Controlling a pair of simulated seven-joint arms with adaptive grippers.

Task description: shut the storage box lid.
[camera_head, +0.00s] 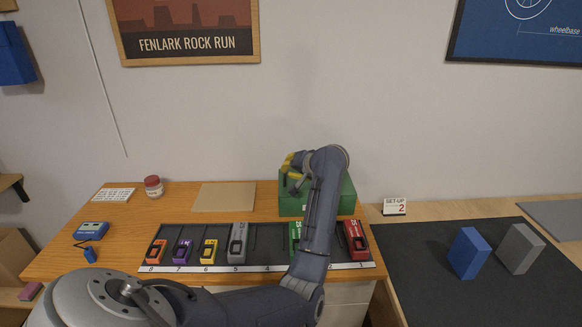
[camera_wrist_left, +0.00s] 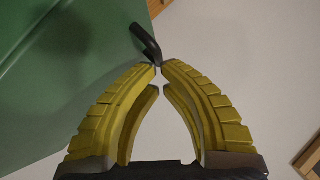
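The green storage box (camera_head: 290,205) stands at the back right of the wooden desk, partly hidden behind my left arm. How far its lid is open cannot be told in the head view. My left gripper (camera_head: 291,164) is at the box's upper left edge. In the left wrist view its yellow fingers (camera_wrist_left: 158,67) come together at the tips on the end of a thin, bent black handle (camera_wrist_left: 146,40). A broad green panel (camera_wrist_left: 60,70) of the box fills the left of that view, beside the handle. My right gripper is not in view.
In front of the box, a numbered rack (camera_head: 215,268) holds several coloured packs. A tan board (camera_head: 224,196) and a red-lidded jar (camera_head: 153,187) lie left of the box. A dark mat (camera_head: 450,300) with blue and grey blocks is at right.

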